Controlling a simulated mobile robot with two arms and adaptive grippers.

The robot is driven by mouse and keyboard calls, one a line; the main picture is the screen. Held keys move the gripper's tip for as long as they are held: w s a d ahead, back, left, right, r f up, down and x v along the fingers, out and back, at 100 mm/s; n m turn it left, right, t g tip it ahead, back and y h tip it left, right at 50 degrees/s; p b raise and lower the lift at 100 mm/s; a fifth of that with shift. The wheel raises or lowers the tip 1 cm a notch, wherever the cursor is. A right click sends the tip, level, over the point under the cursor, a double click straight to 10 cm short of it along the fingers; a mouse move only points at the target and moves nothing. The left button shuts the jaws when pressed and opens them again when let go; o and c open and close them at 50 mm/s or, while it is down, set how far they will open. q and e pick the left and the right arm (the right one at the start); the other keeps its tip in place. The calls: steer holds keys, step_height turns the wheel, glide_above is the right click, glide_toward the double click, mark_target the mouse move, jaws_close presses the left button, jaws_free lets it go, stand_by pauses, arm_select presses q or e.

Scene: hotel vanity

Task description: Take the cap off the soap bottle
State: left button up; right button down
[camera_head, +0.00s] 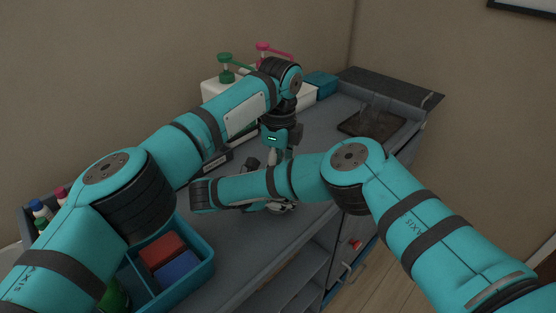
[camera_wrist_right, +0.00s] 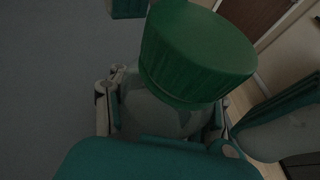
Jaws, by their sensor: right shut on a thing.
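In the right wrist view, the soap bottle (camera_wrist_right: 150,112) has a pale, translucent body and a wide, ribbed green cap (camera_wrist_right: 195,55). The cap sits on the bottle's top and tilts in this view. My right gripper (camera_wrist_right: 162,115) is shut on the bottle, with its fingers on either side below the cap. In the head view, my right forearm hides the bottle and most of that gripper. My left gripper (camera_head: 273,157) points down over the counter, just behind my right forearm. Its fingertips are partly hidden, so its opening is unclear.
Pump bottles with green (camera_head: 226,70) and pink (camera_head: 263,52) tops stand by a white box (camera_head: 212,91) at the back. A dark tray (camera_head: 372,124) lies at the right. A teal bin (camera_head: 206,266) holding red and blue blocks is at the front left, near small capped bottles (camera_head: 40,209).

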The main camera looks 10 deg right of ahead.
arm_select(q)
steer(key=c, duration=1.2)
steer(key=n, duration=0.5)
jaws_close()
steer(key=n, duration=0.9)
steer(key=shift+n, duration=0.4)
steer(key=o, duration=1.3)
jaws_free()
steer(key=shift+c, duration=0.2)
